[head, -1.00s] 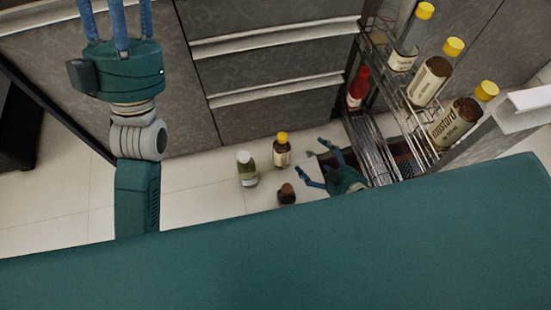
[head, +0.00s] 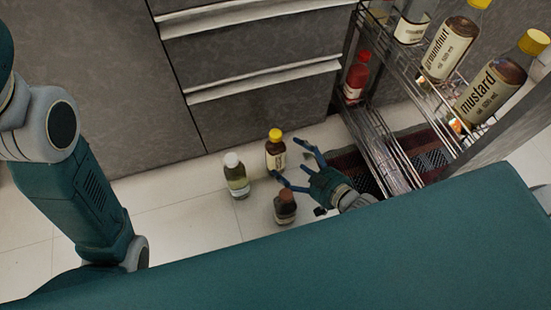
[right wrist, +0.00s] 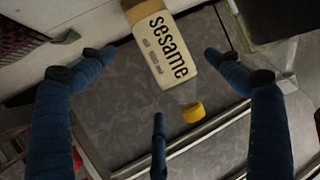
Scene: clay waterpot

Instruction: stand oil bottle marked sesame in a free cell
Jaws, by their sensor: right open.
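The sesame oil bottle (head: 276,154), with a yellow cap and pale label, stands on the floor before the drawers. Its "sesame" label (right wrist: 166,50) reads clearly in the right wrist view. My right gripper (head: 290,161) is open, just right of the bottle, fingers pointing toward it. In the right wrist view its blue fingers are spread, with the bottle seen beyond and between them. My left fingers are out of view.
A white-capped bottle (head: 236,177) stands left of the sesame bottle. A brown-capped bottle (head: 285,208) stands nearer, close to my right fingers. A red bottle (head: 356,78) is in the rack's lower level, far end. Bare lower rack wires show nearer. Floor at left is clear.

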